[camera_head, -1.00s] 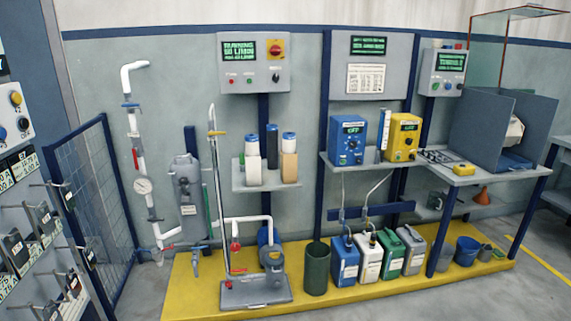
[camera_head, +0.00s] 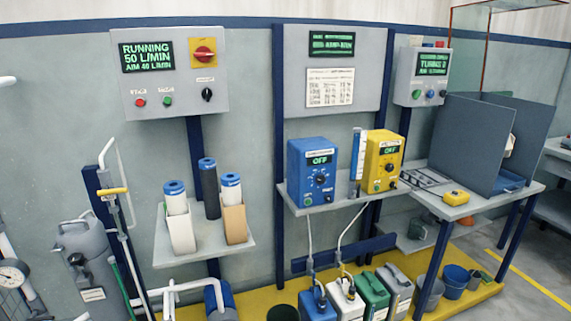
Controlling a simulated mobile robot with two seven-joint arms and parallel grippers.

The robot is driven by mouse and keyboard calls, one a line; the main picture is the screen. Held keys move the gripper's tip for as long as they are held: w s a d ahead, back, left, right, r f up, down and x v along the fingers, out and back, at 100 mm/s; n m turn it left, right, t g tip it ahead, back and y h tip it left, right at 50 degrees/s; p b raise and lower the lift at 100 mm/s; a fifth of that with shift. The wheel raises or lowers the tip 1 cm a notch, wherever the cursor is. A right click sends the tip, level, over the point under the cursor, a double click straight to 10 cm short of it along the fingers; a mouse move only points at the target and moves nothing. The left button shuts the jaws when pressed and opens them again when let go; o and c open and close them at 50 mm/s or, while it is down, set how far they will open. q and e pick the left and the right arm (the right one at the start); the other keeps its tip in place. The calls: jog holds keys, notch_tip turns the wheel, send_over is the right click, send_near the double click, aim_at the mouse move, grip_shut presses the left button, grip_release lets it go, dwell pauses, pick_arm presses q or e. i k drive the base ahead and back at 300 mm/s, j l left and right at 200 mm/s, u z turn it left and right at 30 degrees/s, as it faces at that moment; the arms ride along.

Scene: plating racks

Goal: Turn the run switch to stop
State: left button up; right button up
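A grey control box (camera_head: 170,72) on the wall at upper left has a green display (camera_head: 147,56) reading "RUNNING 50 L/MIN, AIM 40 L/MIN". It carries a red rotary switch on a yellow plate (camera_head: 203,53), a red button (camera_head: 140,102), a green button (camera_head: 168,101) and a small black knob switch (camera_head: 207,94). The labels are too small to read, so I cannot tell which is the run switch. A blue box (camera_head: 309,171) and a yellow box (camera_head: 380,162) on the shelf have knobs and displays reading "OFF". Neither of my grippers is in view.
A small shelf (camera_head: 240,252) with blue-capped cartridges in holders juts out below the control box. White pipes and a pole with a yellow handle (camera_head: 112,191) stand at left. Coloured canisters (camera_head: 372,292) stand on the yellow platform. A grey-screened bench (camera_head: 470,204) stands at right.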

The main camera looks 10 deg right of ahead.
aim_at(416, 94)
jog(key=i+l+z, duration=0.25)
jog(key=l, duration=0.25)
jog(key=i+l+z, duration=0.25)
jog(key=l, duration=0.7)
jog(key=i+l+z, duration=0.15)
jog(key=l, duration=0.35)
jog(key=k, duration=0.05)
